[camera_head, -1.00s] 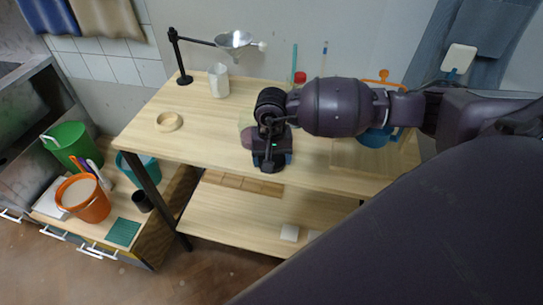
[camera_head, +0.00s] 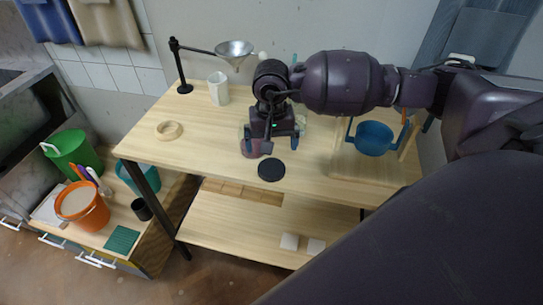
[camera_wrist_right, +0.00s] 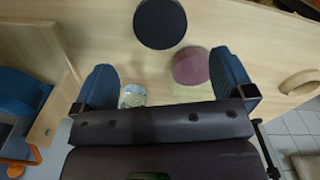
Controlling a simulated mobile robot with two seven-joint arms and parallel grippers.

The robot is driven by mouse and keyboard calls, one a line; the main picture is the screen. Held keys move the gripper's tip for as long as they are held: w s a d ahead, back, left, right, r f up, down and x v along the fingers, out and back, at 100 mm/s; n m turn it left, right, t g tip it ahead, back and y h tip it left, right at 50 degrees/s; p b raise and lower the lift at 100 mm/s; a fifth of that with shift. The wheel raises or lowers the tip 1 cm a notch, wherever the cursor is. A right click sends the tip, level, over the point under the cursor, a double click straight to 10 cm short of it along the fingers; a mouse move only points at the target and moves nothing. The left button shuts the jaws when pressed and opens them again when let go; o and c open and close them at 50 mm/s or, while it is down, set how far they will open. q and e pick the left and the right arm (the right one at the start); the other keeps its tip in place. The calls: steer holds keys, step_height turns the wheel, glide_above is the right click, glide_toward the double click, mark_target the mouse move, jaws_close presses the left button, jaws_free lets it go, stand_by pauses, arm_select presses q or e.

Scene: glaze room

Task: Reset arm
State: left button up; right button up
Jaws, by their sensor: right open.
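My right gripper (camera_head: 272,142) is open and hangs above the wooden table (camera_head: 200,150), near its middle. In the right wrist view its two blue fingers (camera_wrist_right: 165,80) stand wide apart with nothing between the tips. A black disc (camera_head: 271,170) lies flat on the table just in front of the gripper; it also shows beyond the fingers in the wrist view (camera_wrist_right: 160,22). A mauve round piece (camera_wrist_right: 191,66) is close to one finger, and a clear jar-like thing (camera_wrist_right: 132,96) is partly hidden by the gripper body. My left gripper is not in view.
A blue pot (camera_head: 373,138) stands at the table's right on a wooden board. A wooden ring (camera_head: 169,130), a white cup (camera_head: 218,88) and a funnel (camera_head: 234,48) on a stand are at the left. An orange bucket (camera_head: 82,204) is lower left. The table's left front is clear.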

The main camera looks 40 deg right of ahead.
steer(key=shift+r, duration=1.85)
